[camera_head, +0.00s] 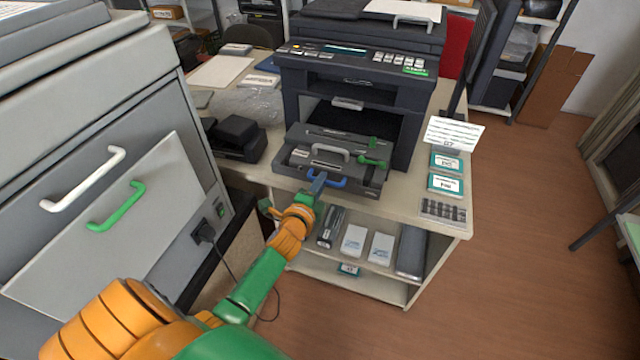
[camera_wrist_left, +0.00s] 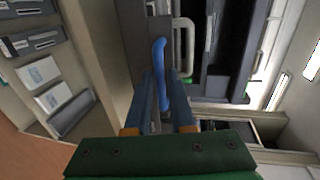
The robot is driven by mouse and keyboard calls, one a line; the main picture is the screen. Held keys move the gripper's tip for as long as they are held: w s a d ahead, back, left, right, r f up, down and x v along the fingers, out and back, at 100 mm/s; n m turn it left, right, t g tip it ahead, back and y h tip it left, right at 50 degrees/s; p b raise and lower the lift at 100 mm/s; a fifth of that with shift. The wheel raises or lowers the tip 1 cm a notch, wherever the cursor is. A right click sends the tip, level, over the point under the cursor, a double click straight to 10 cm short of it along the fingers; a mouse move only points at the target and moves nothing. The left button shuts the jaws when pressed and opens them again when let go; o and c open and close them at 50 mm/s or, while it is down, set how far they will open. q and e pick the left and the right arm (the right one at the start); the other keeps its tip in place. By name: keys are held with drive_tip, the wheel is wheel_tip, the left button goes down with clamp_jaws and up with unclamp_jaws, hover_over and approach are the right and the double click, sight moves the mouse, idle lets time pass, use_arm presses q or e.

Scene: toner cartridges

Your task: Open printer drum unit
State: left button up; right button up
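The dark printer (camera_head: 355,95) stands on the desk. The grey drum unit (camera_head: 296,158) sticks out of its front, low down. It carries a blue handle (camera_head: 340,183) on its front edge, a grey handle and a green lever (camera_head: 372,161). My left gripper (camera_head: 318,184) is at the left part of the blue handle. In the left wrist view the fingers (camera_wrist_left: 161,85) stand apart, one on each side of the blue handle (camera_wrist_left: 159,55). A gap shows between them, so the gripper looks open around the bar. My right gripper is not in view.
A grey cabinet (camera_head: 80,140) with white and green handles stands close at the left. A black device (camera_head: 236,138) sits left of the printer. A sign, small boxes and a calculator (camera_head: 443,210) lie at the desk's right. Boxes fill the shelf below.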

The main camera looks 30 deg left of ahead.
use_arm(q)
drive_tip(key=shift+o, duration=0.9)
drive_tip(key=v, duration=0.7)
